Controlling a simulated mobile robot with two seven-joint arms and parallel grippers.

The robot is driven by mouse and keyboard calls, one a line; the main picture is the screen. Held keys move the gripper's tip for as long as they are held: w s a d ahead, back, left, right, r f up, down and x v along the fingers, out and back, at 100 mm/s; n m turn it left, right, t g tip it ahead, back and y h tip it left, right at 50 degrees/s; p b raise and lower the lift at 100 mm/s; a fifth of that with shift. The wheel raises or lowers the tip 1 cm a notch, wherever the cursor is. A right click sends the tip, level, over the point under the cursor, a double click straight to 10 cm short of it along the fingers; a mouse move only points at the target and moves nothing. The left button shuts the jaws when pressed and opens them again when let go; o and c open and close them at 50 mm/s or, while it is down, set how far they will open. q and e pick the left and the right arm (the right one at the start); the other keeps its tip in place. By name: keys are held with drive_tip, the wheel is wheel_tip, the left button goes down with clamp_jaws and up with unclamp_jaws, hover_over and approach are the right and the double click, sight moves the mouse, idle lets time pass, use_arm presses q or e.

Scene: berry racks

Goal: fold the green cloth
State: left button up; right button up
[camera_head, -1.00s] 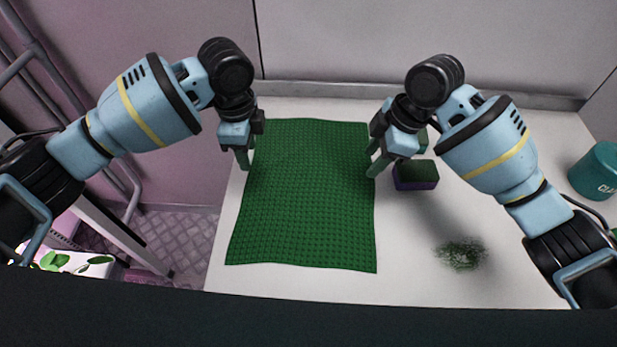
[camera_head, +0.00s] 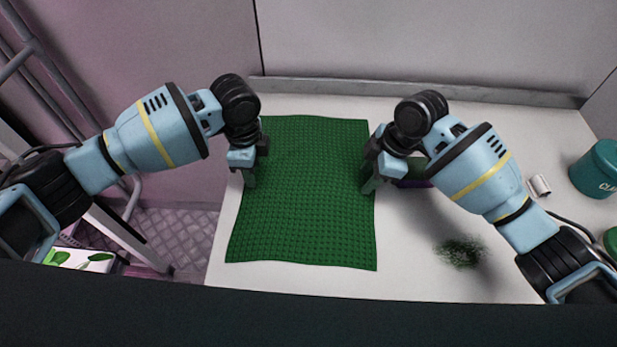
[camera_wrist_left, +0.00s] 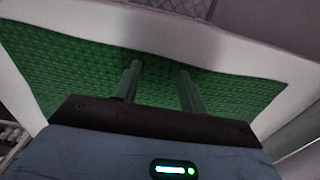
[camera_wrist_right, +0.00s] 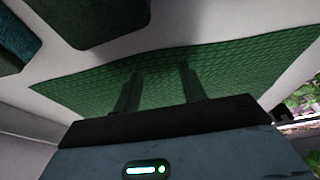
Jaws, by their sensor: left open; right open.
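The green cloth (camera_head: 308,205) lies spread flat on the white table, with slightly wavy edges. It also shows in the left wrist view (camera_wrist_left: 75,75) and in the right wrist view (camera_wrist_right: 235,75). My left gripper (camera_head: 249,184) is open and empty at the cloth's left edge, about midway along it. My right gripper (camera_head: 370,188) is open and empty at the cloth's right edge, about level with the left one. I cannot tell whether the fingertips touch the cloth.
A dark purple and green block (camera_head: 414,174) is partly hidden behind my right gripper. A green smudge (camera_head: 462,251) marks the table at right. A teal canister (camera_head: 596,169) and a small white cylinder (camera_head: 539,185) stand at the far right. A wall closes the back.

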use_arm(q)
drive_tip(key=shift+f, duration=0.25)
use_arm(e)
drive_tip(key=shift+s+f, duration=0.1)
drive_tip(key=shift+f, duration=0.15)
use_arm(q)
drive_tip(key=shift+s, duration=0.15)
clamp_jaws()
use_arm(e)
clamp_jaws()
